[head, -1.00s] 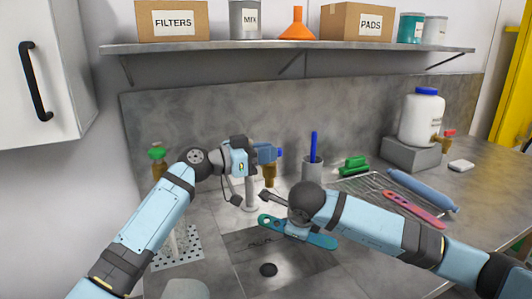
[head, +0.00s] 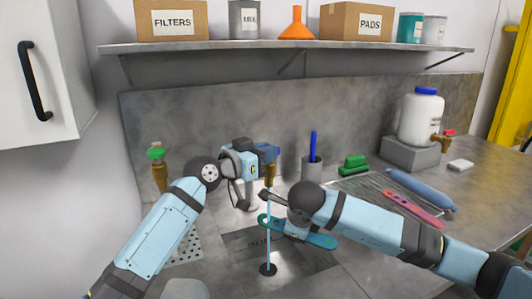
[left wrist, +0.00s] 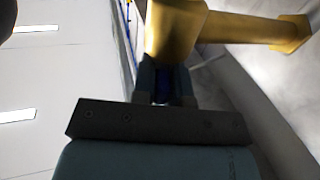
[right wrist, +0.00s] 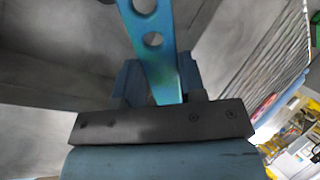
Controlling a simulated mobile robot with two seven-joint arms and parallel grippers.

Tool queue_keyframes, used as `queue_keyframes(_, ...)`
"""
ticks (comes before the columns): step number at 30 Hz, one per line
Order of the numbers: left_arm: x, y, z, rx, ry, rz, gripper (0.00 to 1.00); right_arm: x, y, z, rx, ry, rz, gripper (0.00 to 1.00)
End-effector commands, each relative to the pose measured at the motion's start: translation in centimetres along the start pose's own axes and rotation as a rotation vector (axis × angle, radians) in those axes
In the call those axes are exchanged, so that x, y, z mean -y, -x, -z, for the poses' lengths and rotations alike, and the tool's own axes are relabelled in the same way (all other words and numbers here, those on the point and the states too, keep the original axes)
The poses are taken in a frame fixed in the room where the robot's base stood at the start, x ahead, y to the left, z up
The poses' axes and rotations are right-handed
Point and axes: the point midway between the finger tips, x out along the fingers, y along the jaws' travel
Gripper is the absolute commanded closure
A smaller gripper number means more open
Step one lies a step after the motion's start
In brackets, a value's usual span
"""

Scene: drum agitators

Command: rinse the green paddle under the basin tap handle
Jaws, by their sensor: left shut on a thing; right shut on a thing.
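The green paddle (head: 322,241), teal-green with round holes, is held low over the sink basin by my right gripper (head: 298,228). The right wrist view shows the paddle (right wrist: 160,60) between the shut fingers (right wrist: 160,88). My left gripper (head: 268,153) is shut at the brass basin tap (head: 270,174). In the left wrist view a dark blue bit of the tap handle (left wrist: 161,98) shows between its fingers, below the brass body (left wrist: 178,30). A thin blue water stream (head: 268,240) falls to the drain, crossing the paddle's left end in the picture; contact is unclear.
A second tap with a green handle (head: 156,153) stands at the left by a perforated plate (head: 190,246). A cup with a blue rod (head: 313,165) stands behind. A wire rack with a pink paddle (head: 413,208) and blue roller (head: 422,188) lies at the right.

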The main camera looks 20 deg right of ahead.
Motion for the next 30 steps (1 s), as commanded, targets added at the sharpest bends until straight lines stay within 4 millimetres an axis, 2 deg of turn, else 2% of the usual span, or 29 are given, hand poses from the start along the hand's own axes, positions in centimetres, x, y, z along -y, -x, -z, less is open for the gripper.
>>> queue_keyframes(2, 0.0, 0.0, 0.0, 0.0, 0.001, 0.0, 1.0, 0.0, 0.0, 0.0, 0.0, 0.0, 0.0, 0.86)
queue_keyframes(3, 0.0, 0.0, 0.0, 0.0, 0.001, 0.0, 0.82, 0.0, 0.0, 0.0, 0.0, 0.0, 0.0, 0.86)
queue_keyframes(6, 0.0, 0.0, 0.0, 0.0, 0.0, -0.001, 0.61, 0.0, 0.0, 0.0, 0.0, 0.0, 0.0, 0.86)
queue_keyframes(17, 0.1, 0.6, 0.0, 0.0, 0.0, -0.001, 0.61, 0.0, 0.0, 0.0, 0.0, 0.0, 0.0, 0.86)
queue_keyframes(20, 0.1, 2.0, -0.1, 0.001, -0.001, 0.0, 0.61, 0.0, 0.0, 0.0, 0.0, 0.0, 0.0, 0.86)
queue_keyframes(30, 0.1, 9.1, -0.1, 0.001, 0.0, 0.0, 0.61, 0.0, 0.0, 0.0, 0.0, 0.0, 0.0, 0.86)
